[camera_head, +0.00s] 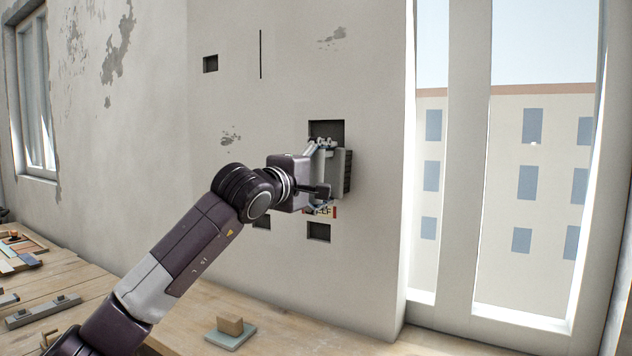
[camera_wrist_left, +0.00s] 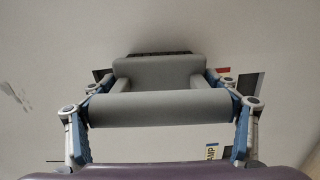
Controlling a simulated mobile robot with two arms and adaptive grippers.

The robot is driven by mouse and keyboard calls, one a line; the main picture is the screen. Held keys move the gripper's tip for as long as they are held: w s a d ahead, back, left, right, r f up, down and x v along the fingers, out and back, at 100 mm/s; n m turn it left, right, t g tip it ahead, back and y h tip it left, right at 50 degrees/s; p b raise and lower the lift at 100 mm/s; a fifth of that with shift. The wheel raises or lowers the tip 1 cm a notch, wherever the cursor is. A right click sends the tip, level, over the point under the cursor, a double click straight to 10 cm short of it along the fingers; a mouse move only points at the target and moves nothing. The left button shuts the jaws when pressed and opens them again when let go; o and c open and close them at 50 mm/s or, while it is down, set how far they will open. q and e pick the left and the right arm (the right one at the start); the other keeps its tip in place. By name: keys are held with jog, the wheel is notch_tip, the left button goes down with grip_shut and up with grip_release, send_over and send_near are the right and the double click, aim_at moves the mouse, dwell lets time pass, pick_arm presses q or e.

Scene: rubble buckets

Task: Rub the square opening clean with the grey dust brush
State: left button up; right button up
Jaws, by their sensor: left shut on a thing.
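The grey dust brush (camera_head: 330,168) is held in my left gripper (camera_head: 325,172) close to the wall, with its dark bristles (camera_head: 348,172) on the right side. In the left wrist view, the brush's grey handle (camera_wrist_left: 160,108) lies across between the blue and grey fingers of the gripper (camera_wrist_left: 160,112), and its dark bristle edge (camera_wrist_left: 158,53) is toward the wall. A dark square opening (camera_head: 326,129) shows just above the gripper; its lower part is hidden by the gripper and brush. I cannot tell whether the bristles touch the wall. My right gripper is out of view.
Other dark openings (camera_head: 318,232) and a thin vertical slot (camera_head: 261,54) are in the wall (camera_head: 280,120). A wooden table (camera_head: 290,335) below bears a tan block on a pale green plate (camera_head: 231,338) and several pieces at left. Tall windows stand at right.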

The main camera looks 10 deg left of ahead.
pick_arm(q)
jog(key=w+a+p, duration=0.3)
jog(key=a+p, duration=0.2)
jog(key=a, duration=0.4)
jog(key=shift+w+a+p, duration=0.15)
jog(key=shift+w+p, duration=0.05)
jog(key=shift+p, duration=0.2)
dwell(0.4)
jog(key=b+v, duration=0.6)
jog(key=v, duration=0.3)
jog(key=shift+b, duration=0.4)
